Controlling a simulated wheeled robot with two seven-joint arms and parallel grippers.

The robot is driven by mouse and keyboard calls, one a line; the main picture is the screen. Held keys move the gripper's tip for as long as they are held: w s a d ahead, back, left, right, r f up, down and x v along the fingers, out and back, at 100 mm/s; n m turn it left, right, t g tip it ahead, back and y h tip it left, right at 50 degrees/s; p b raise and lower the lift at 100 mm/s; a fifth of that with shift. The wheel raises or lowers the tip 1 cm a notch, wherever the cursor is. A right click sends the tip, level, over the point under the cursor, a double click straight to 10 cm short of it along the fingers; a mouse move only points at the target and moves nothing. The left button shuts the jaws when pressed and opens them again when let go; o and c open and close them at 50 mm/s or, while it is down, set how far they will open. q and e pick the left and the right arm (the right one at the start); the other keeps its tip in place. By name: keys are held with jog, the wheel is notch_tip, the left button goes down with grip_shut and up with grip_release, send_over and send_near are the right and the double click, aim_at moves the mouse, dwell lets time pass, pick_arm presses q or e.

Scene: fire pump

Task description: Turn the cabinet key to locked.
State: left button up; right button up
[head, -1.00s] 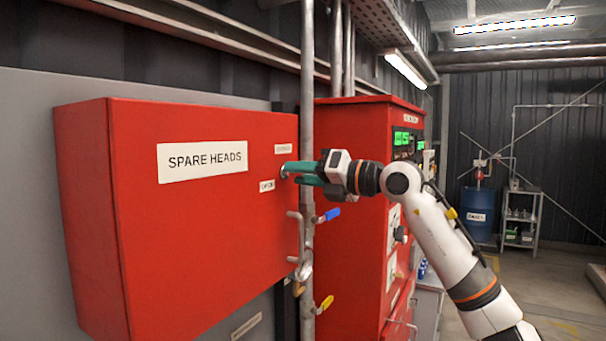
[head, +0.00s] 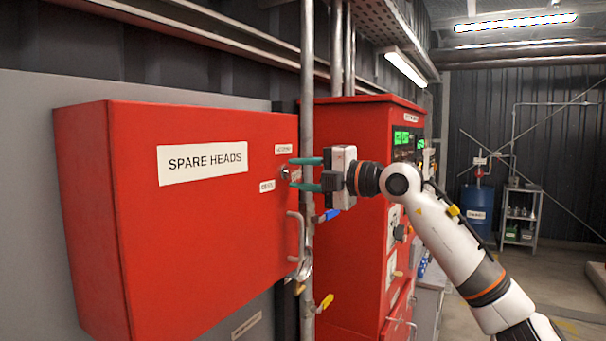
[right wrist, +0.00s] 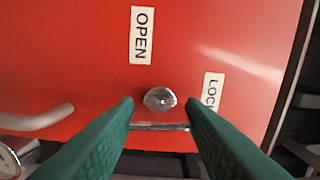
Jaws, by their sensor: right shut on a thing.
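The red cabinet (head: 190,240) labelled SPARE HEADS is closed, with a round silver lock (right wrist: 160,98) near its right edge. The thin metal key (right wrist: 160,126) stands out from the lock, its flat bow spanning between my fingertips. My right gripper (head: 290,174) has its two green fingers one above the other, shut on the key's two ends. In the right wrist view the OPEN label (right wrist: 142,35) is above the lock and the LOCKED label (right wrist: 212,90), partly hidden by a finger, is to its right. The bow lies crosswise, one end toward the LOCKED side. My left gripper is out of view.
A cabinet handle (head: 300,240) is below the lock. A vertical grey pipe (head: 307,80) runs close beside the door edge, with blue (head: 328,215) and yellow (head: 325,304) valve levers. A red control cabinet (head: 355,250) stands behind my right gripper. Floor is open at right.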

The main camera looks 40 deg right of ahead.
jog(key=shift+m, duration=0.6)
jog(key=o, duration=1)
jog(key=b+v, duration=0.9)
jog(key=v, duration=0.3)
